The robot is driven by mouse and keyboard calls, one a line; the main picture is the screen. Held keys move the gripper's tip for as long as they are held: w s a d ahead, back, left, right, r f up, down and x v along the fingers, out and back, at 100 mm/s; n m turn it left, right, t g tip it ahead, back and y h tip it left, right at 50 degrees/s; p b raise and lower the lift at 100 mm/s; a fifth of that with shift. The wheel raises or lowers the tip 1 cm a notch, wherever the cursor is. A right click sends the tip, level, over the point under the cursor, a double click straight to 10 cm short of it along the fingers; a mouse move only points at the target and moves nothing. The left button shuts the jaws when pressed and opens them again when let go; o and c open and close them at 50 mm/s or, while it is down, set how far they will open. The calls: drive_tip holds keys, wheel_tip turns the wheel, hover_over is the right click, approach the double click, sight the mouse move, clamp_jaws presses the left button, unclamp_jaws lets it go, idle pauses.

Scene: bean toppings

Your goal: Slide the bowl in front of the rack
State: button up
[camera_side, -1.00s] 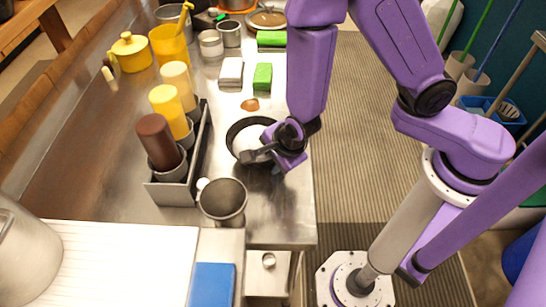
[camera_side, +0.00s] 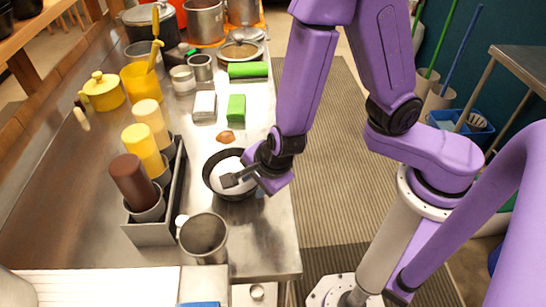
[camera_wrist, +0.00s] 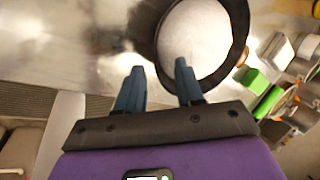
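The dark bowl (camera_side: 209,183) with a white inside stands on the steel counter, to the right of the rack in the side view. It also shows in the wrist view (camera_wrist: 240,22), at the top. The rack (camera_side: 152,234) is a long grey tray holding a brown bottle (camera_side: 131,180) and two yellow-toned bottles (camera_side: 142,150). My gripper (camera_side: 231,182) is at the bowl's near right side, its fingers overlapping the bowl in the side view. In the wrist view, the two fingers (camera_wrist: 156,70) are apart with nothing between them; the right finger overlaps the bowl's rim. Contact is unclear.
A metal pitcher (camera_side: 204,238) stands close to the rack's near end. Behind the bowl are a small brown item (camera_side: 225,137), a green block (camera_side: 236,108) and a white block (camera_side: 204,106). The counter's edge runs just right of the bowl.

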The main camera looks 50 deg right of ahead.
drive_tip(key=v, duration=1.2)
drive_tip(key=shift+r, duration=0.15)
idle(0.4)
drive_tip(key=w+a+r+n+y, duration=0.2)
drive_tip(key=a+r+n+y, duration=0.4)
drive_tip(key=n, duration=0.3)
drive_tip(key=s+d+n+g+y, duration=0.1)
drive_tip(key=s+n+g+y, duration=0.25)
drive_tip(key=s+n, duration=0.4)
drive_tip(key=s+d+f+n+h, duration=0.1)
drive_tip(key=s+d+n+h, duration=0.1)
drive_tip(key=d+n+h, duration=0.2)
drive_tip(key=s+d+f+n+g+h, duration=0.1)
drive_tip(key=d+n+h, duration=0.3)
drive_tip(key=d+n, duration=0.7)
drive_tip(key=d+f, duration=0.1)
drive_tip(key=d, duration=0.5)
drive_tip(key=shift+s+f, duration=0.35)
